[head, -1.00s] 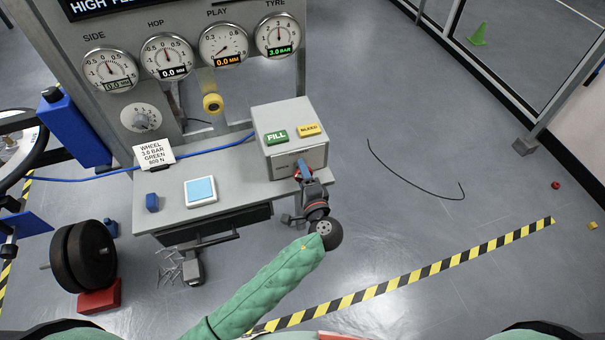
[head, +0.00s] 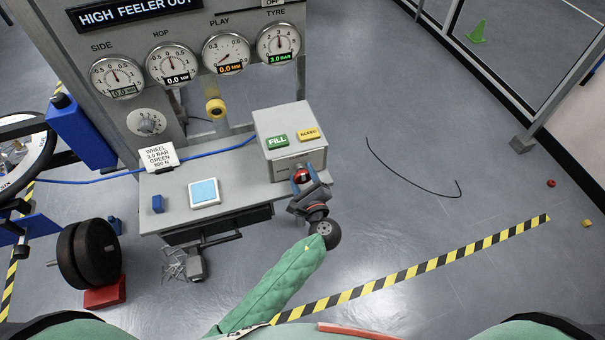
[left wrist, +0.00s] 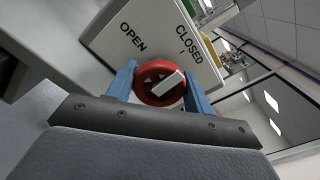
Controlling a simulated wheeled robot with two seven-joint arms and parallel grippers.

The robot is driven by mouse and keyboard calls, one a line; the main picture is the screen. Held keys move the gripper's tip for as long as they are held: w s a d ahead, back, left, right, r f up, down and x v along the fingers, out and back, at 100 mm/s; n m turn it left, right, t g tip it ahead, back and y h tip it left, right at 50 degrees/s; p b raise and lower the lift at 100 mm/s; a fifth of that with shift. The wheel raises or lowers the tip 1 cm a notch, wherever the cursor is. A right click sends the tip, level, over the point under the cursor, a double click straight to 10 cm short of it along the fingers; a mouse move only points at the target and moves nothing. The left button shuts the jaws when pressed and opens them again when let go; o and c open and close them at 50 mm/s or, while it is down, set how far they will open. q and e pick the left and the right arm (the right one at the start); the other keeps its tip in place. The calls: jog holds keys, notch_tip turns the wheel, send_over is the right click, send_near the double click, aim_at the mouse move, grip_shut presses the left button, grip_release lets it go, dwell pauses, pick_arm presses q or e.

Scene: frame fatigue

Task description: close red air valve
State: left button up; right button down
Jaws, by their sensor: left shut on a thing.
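The red air valve (left wrist: 157,83) is a round red knob with a white bar across it. It sits on the front of a grey box, below the printed words OPEN and CLOSED. In the left wrist view the white bar slants up toward the CLOSED side. My left gripper (left wrist: 160,88) has its blue fingers on both sides of the knob and is shut on it. In the head view the valve (head: 301,176) shows as a bit of red between the fingers of my left gripper (head: 303,178). My right gripper is not in view.
The box (head: 290,137) carries a green FILL button (head: 277,141) and a yellow BLEED button (head: 308,133). The bench (head: 235,190) holds a blue-topped square pad (head: 204,193) and a blue block (head: 158,203).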

pick_arm(q)
jog(key=shift+m, duration=0.4)
jog(key=shift+f, duration=0.1)
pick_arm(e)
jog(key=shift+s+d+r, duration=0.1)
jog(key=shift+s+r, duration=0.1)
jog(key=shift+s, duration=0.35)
pick_arm(q)
jog(key=o, duration=1)
jog(key=shift+c, duration=0.2)
jog(key=shift+s+d+f, duration=0.1)
jog(key=shift+s+d, duration=0.05)
jog(key=shift+s, duration=0.25)
jog(key=b+v, duration=0.3)
jog(key=v, duration=0.4)
jog(key=shift+b, duration=0.3)
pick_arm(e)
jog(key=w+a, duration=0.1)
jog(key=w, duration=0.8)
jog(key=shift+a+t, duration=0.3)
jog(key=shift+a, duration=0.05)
